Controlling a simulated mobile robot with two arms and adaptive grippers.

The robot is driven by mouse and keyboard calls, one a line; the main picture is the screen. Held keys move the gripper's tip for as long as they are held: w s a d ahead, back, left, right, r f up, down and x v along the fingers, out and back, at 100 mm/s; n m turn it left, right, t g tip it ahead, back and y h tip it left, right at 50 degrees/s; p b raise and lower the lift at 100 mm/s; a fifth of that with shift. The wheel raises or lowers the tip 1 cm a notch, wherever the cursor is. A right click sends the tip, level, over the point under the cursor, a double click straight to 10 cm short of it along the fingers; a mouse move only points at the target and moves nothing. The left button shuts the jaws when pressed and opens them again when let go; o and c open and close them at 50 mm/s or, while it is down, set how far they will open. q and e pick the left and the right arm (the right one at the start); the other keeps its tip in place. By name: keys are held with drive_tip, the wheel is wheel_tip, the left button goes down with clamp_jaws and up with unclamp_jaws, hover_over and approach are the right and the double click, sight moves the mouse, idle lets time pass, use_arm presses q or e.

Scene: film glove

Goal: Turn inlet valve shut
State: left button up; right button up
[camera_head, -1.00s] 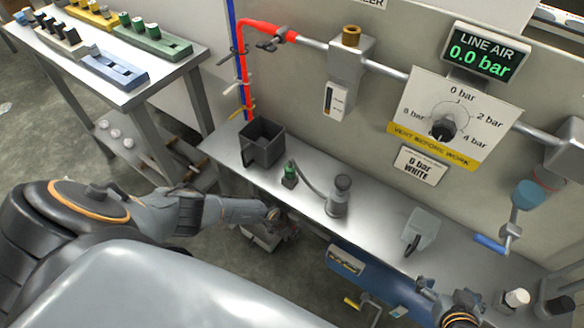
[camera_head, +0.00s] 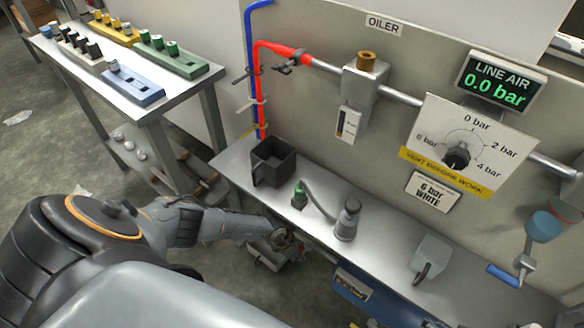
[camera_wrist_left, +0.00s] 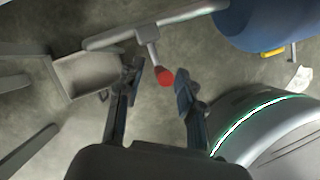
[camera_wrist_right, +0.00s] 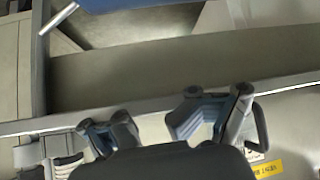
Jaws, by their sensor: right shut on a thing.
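A red pipe (camera_head: 268,47) on the back wall carries a small lever valve (camera_head: 283,66). A second small lever (camera_head: 246,75) sits beside it on the blue pipe. No label marks either as the inlet valve. My left gripper (camera_head: 287,240) is low at the bench's front edge. In the left wrist view, its fingers (camera_wrist_left: 158,92) are open, with a red-tipped lever (camera_wrist_left: 166,77) showing between and beyond them; contact is not visible. My right gripper (camera_wrist_right: 165,122) is by a metal bench edge in the right wrist view. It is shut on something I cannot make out.
The bench (camera_head: 320,215) holds a dark bin (camera_head: 272,165), a green-capped item (camera_head: 299,198), a grey canister (camera_head: 347,220) and a clear scoop (camera_head: 430,255). The line air display (camera_head: 496,82) reads 0.0 bar. A side table (camera_head: 145,107) stands at left.

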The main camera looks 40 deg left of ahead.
use_arm(q)
drive_tip(key=v, duration=0.6)
drive_tip(key=shift+s+d+r, duration=0.15)
drive_tip(key=shift+s+r, duration=0.2)
drive_tip(key=shift+s, duration=0.05)
idle(0.3)
